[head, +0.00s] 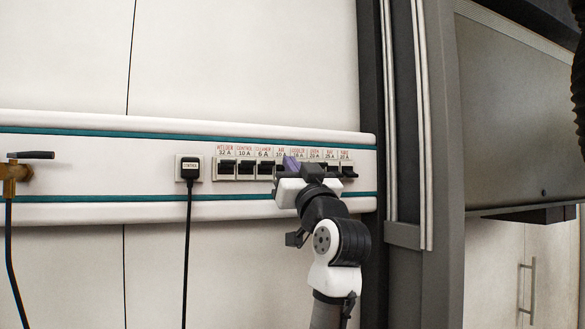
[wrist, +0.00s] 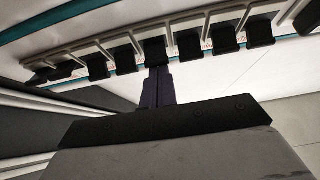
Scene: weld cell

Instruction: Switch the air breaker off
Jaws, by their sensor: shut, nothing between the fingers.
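The air breaker (head: 281,154) is the fourth from the left in the labelled row in the head view. Its label shows, but my gripper mostly hides its toggle. My gripper (head: 291,161) is shut and empty, its purple fingertips close in front of the row between the air breaker and the chiller breaker (head: 297,154) to its right. In the wrist view the shut fingers (wrist: 157,72) reach up to one dark toggle (wrist: 155,51), with other toggles on both sides. I cannot tell whether they touch it. The labels are not readable there.
The welder (head: 226,166), control (head: 245,167) and cleaner (head: 264,167) breakers are close on the left. A black plug with a cable (head: 190,170) hangs left of the row. A dark column (head: 372,100) stands right.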

